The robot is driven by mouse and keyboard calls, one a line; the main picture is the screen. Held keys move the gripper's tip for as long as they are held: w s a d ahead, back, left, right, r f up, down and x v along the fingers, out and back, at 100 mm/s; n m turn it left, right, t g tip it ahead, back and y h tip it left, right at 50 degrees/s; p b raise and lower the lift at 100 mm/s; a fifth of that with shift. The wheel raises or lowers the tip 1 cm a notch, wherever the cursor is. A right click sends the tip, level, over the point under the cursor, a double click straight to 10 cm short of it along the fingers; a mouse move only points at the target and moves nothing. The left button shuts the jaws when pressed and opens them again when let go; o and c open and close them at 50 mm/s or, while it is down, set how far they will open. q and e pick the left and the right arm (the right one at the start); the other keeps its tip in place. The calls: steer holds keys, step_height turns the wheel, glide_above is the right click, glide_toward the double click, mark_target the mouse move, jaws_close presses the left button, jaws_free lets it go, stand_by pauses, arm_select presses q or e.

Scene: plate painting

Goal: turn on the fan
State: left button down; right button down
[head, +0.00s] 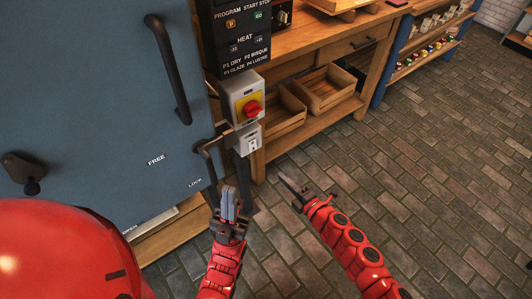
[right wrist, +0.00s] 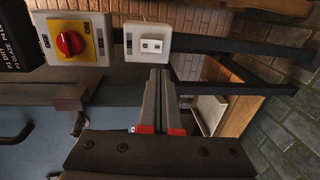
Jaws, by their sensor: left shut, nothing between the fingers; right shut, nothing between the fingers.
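No fan is visible. A small white switch box (head: 247,140) with a rocker is mounted at the kiln's right side, below a grey box with a red rotary knob (head: 252,108) on a yellow plate. In the right wrist view, the white switch box (right wrist: 150,42) lies just beyond the fingertips, and the red knob (right wrist: 70,43) is to its left. My right gripper (head: 288,186) is shut and empty, below and right of the white box, pointing toward it; its fingers show in the right wrist view (right wrist: 158,78). My left gripper (head: 229,200) is shut and empty, below the box.
The blue-grey kiln door (head: 100,90) with a long handle (head: 168,68) fills the left. A black control panel (head: 240,38) is above the switches. A wooden bench (head: 335,45) with crates (head: 325,88) stands behind. Brick floor (head: 430,160) at right is clear.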

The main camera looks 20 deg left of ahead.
steer(key=shift+r, duration=0.1)
glide_toward(254, 150)
steer(key=x, duration=0.4)
steer(key=shift+w+a, duration=0.15)
steer(key=shift+w, duration=0.05)
steer(key=shift+x, duration=1.2)
steer(key=shift+s, duration=0.1)
